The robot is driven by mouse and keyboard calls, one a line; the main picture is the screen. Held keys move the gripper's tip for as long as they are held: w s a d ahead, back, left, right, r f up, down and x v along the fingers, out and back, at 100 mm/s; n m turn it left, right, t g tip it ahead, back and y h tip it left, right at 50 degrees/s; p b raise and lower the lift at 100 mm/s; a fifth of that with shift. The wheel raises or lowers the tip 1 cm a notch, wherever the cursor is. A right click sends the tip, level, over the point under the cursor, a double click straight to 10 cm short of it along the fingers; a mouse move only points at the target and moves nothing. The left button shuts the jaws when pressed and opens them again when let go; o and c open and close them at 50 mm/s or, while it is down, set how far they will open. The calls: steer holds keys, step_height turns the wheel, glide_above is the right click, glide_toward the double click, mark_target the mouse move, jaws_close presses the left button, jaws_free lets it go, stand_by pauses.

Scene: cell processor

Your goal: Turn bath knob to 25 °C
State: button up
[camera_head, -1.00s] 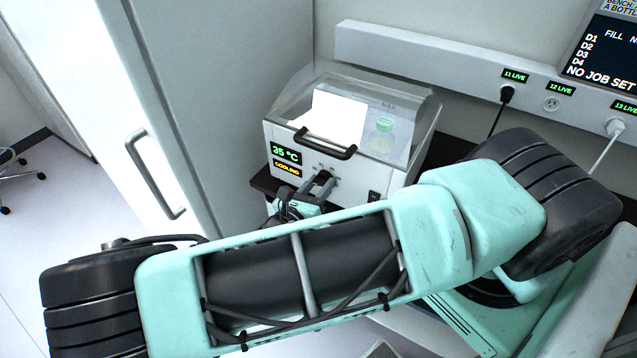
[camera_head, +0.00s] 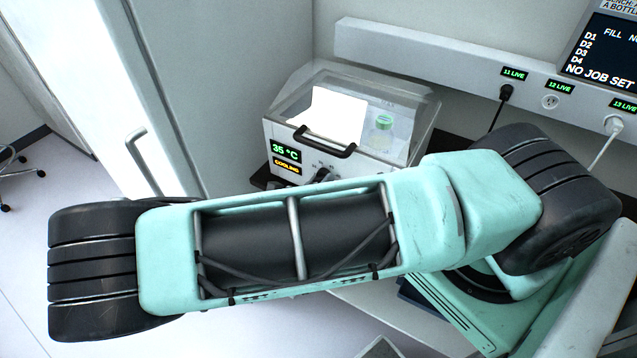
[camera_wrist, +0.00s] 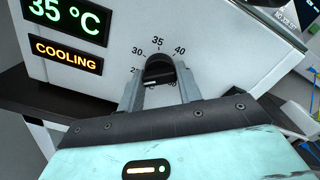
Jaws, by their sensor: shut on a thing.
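The bath (camera_head: 292,134) is a white box with a clear lid against the back wall. Its display (camera_head: 286,151) reads 35 °C in green, with COOLING in orange below. In the wrist view, the display (camera_wrist: 68,17) also reads 35 °C. The dark bath knob (camera_wrist: 158,67) sits on the front panel under a scale showing 30, 35 and 40; the lower marks are partly hidden. My gripper (camera_wrist: 160,74) is shut on the knob, one grey finger on each side. In the head view my arm hides the gripper.
A green-capped bottle (camera_head: 384,124) and a bright white sheet show through the bath's lid. The lid's black handle (camera_head: 325,144) is above the knob. A tall cabinet (camera_head: 235,80) stands close on the left. A socket rail (camera_head: 450,70) with plugged cords runs behind.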

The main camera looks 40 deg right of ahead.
steer(key=shift+a+f, duration=0.1)
steer(key=shift+f, duration=0.05)
steer(key=o, duration=1)
steer(key=b+v, duration=0.6)
steer(key=v, duration=1.1)
steer(key=shift+s+a+b, duration=0.15)
steer(key=shift+a+b, duration=0.05)
steer(key=shift+b, duration=0.2)
